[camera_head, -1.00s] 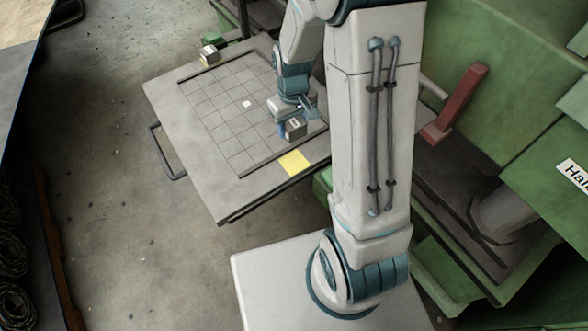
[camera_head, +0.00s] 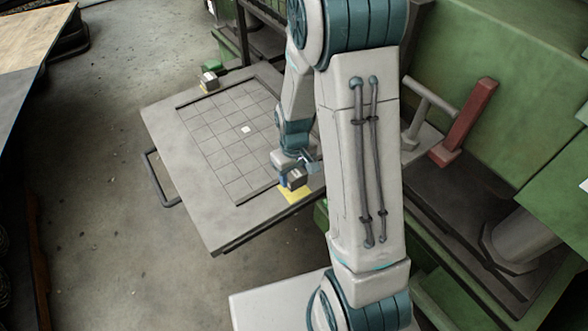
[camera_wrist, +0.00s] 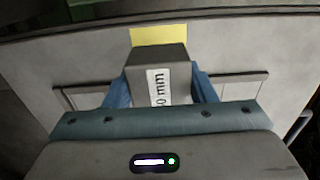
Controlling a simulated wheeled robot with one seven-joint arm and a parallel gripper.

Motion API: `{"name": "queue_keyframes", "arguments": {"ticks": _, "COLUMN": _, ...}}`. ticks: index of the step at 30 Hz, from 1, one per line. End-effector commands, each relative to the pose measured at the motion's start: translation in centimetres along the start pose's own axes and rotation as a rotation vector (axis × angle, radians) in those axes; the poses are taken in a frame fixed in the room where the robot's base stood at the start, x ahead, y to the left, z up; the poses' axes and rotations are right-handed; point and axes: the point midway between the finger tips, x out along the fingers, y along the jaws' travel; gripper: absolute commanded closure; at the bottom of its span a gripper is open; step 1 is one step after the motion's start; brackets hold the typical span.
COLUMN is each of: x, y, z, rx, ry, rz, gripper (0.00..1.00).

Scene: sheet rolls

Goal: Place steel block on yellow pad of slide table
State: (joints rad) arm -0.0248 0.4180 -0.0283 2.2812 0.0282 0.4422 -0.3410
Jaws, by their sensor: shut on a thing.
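My gripper (camera_head: 289,181) is shut on the steel block (camera_head: 298,178), a grey block with a dark top. In the wrist view the block (camera_wrist: 156,68) sits between the two blue fingers, with a white label reading "0 mm" in part. The yellow pad (camera_head: 294,196) lies on the slide table (camera_head: 222,228) near its front right edge. In the head view the block is over the pad and hides part of it. In the wrist view the pad (camera_wrist: 158,36) shows beyond the block. I cannot tell whether the block touches the pad.
A second small block (camera_head: 209,82) stands at the table's far left corner. A small white square (camera_head: 245,129) lies on the gridded plate (camera_head: 222,150). A red upright part (camera_head: 467,118) and the green machine (camera_head: 500,60) stand to the right. The table's left front part is clear.

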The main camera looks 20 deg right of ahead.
Motion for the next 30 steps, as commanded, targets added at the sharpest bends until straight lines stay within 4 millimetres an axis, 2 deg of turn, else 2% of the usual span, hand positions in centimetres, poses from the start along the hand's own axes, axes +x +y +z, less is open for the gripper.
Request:
{"name": "queue_keyframes", "arguments": {"ticks": 9, "x": 3.4, "y": 0.0, "z": 0.0, "rx": 0.000, "ry": 0.001, "rz": 0.000, "gripper": 1.00}}
{"name": "queue_keyframes", "arguments": {"ticks": 22, "x": 3.9, "y": 0.0, "z": -0.1, "rx": 0.000, "ry": 0.002, "rz": 0.001, "gripper": 1.00}}
{"name": "queue_keyframes", "arguments": {"ticks": 23, "x": 3.9, "y": 0.0, "z": 0.0, "rx": 0.000, "ry": 0.000, "rz": 0.000, "gripper": 0.44}}
{"name": "queue_keyframes", "arguments": {"ticks": 24, "x": 3.9, "y": 0.0, "z": 0.0, "rx": 0.000, "ry": 0.000, "rz": 0.000, "gripper": 0.33}}
{"name": "queue_keyframes", "arguments": {"ticks": 25, "x": 3.9, "y": 0.0, "z": 0.0, "rx": 0.000, "ry": 0.000, "rz": 0.000, "gripper": 0.27}}
{"name": "queue_keyframes", "arguments": {"ticks": 30, "x": 3.9, "y": 0.0, "z": 0.0, "rx": 0.000, "ry": 0.000, "rz": 0.000, "gripper": 0.27}}
